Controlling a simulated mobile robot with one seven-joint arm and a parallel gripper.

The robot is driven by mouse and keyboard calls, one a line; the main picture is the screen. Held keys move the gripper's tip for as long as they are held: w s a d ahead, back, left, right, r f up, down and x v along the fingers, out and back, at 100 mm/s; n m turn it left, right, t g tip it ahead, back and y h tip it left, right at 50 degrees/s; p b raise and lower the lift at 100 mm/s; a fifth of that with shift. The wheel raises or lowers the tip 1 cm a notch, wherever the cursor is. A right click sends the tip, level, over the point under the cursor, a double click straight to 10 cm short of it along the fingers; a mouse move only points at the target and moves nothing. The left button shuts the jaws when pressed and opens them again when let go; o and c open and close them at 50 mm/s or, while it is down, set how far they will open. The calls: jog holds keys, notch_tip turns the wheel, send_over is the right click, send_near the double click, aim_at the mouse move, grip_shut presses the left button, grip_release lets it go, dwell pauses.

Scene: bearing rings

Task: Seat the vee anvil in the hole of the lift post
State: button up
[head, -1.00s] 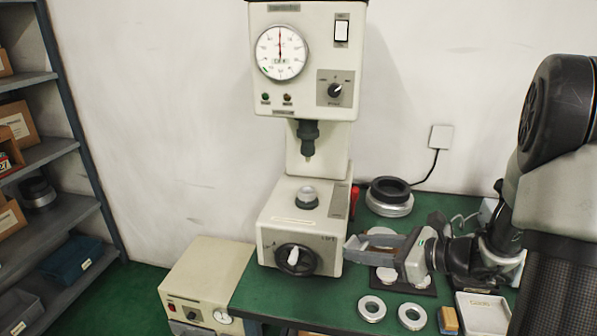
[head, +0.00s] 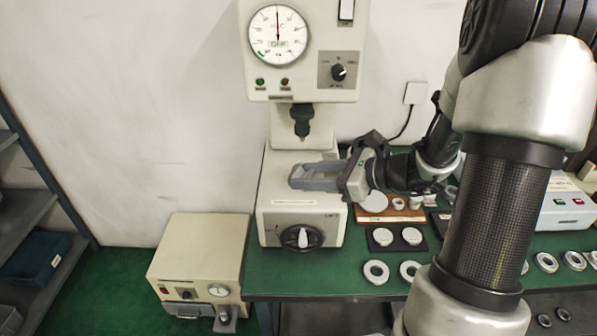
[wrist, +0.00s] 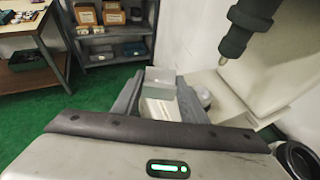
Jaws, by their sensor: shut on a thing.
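My gripper (head: 294,179) reaches in from the right over the base of the bench tester (head: 270,220), below and left of its dark spindle (head: 301,120). In the wrist view a pale grey block (wrist: 160,83) shows between the fingertips; I take it as the vee anvil, though its vee cannot be made out. The gripper is shut on it. In the head view the lift post is hidden behind the gripper. In the wrist view a pale round part (wrist: 203,97), probably the post, shows partly past the right finger, apart from the block.
The spindle also hangs at the right of the wrist view (wrist: 245,30). Right of the tester are a wooden board (head: 405,216), a black mat (head: 381,247) with two pale discs, and loose rings (head: 376,272). A beige cabinet (head: 200,250) stands at lower left.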

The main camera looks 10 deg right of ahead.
jog(key=shift+w+d+f, duration=0.3)
jog(key=shift+w+d, duration=0.1)
jog(key=shift+w, duration=1.55)
jog(key=shift+w+d+f, duration=0.35)
jog(key=shift+w+d, duration=0.05)
jog(key=shift+w, duration=1.55)
jog(key=shift+w+d+f, duration=0.3)
jog(key=shift+w+d, duration=0.1)
jog(key=shift+w, duration=1.55)
jog(key=shift+f+b, duration=1.25)
jog(key=shift+f, duration=0.25)
jog(key=o, duration=1.5)
jog(key=shift+s, duration=0.1)
